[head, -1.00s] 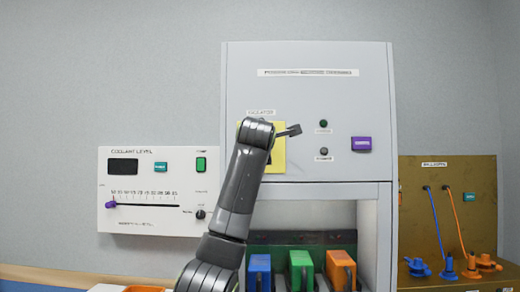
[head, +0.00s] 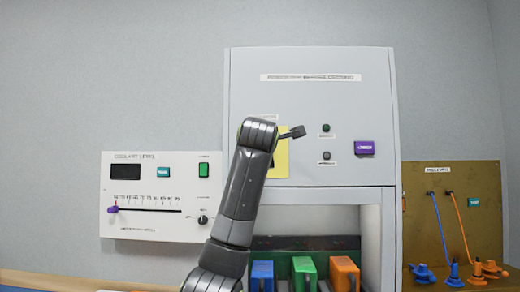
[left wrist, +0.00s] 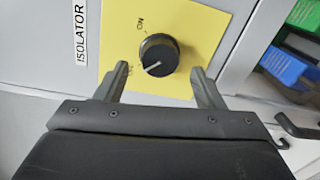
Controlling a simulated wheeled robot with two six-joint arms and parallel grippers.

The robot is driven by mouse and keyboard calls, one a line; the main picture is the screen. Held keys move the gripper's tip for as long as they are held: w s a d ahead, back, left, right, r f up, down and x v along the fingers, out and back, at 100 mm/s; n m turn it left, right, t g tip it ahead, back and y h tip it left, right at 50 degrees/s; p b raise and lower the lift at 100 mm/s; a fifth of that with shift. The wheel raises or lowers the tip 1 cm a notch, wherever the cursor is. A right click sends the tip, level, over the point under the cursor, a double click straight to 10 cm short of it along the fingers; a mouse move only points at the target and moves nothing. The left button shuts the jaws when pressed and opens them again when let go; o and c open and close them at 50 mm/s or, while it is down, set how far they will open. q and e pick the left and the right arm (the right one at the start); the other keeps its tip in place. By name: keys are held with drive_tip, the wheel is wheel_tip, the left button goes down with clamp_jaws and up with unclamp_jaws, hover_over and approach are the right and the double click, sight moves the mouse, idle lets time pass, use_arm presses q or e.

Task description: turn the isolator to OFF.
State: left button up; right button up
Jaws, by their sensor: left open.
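The isolator is a round black knob (left wrist: 159,54) with a white pointer line on a yellow plate (left wrist: 187,20) in the left wrist view. The pointer aims down-left, towards a small label partly hidden by a finger. An ON mark (left wrist: 143,24) stands above the knob. My left gripper (left wrist: 162,84) is open, with one finger on each side of the knob's lower part. I cannot tell whether either finger touches it. In the head view my left arm hides the knob and much of the yellow plate (head: 281,160). My right gripper is not in view.
The grey cabinet (head: 300,105) carries two small round indicators and a purple button (head: 364,148). A white coolant panel (head: 130,225) is at left. Green, blue and orange blocks stand in the lower bay. A brown board (head: 480,180) with plugs and cables is at right.

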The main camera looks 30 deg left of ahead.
use_arm(q)
drive_tip(key=b+v, duration=0.4)
drive_tip(key=v, duration=1)
drive_tip(key=shift+s+d, duration=0.15)
drive_tip(key=shift+s, duration=0.15)
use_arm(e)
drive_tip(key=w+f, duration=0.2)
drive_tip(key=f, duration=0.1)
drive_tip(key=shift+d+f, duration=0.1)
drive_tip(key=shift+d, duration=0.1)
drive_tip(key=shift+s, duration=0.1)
